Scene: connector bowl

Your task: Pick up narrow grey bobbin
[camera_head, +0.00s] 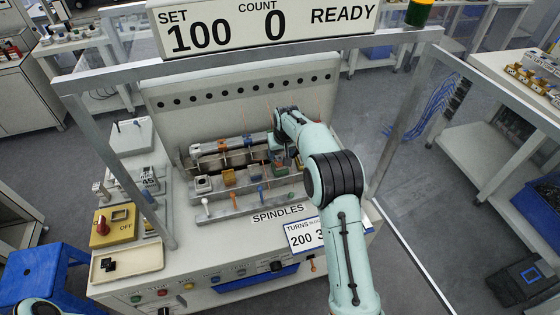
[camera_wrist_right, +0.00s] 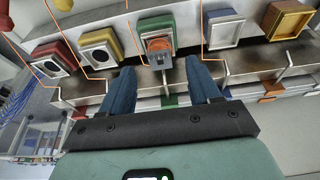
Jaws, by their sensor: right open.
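In the right wrist view, a small grey bobbin-like piece (camera_wrist_right: 159,58) with an orange middle sits in front of a green block, between and a little beyond my fingertips. I take it as the narrow grey bobbin, but cannot be sure. My right gripper (camera_wrist_right: 162,75) is open, its two blue fingers either side of that piece, with no contact visible. In the head view my right arm reaches over the spindle bench (camera_head: 240,218), and its wrist hides much of the gripper and the piece.
In the right wrist view, a red block (camera_wrist_right: 50,58), a yellow block (camera_wrist_right: 100,47), a blue-and-white block (camera_wrist_right: 224,30) and a gold block (camera_wrist_right: 287,18) stand alongside. Thin orange wires hang close by. The machine's metal frame post (camera_head: 400,120) stands right of my arm.

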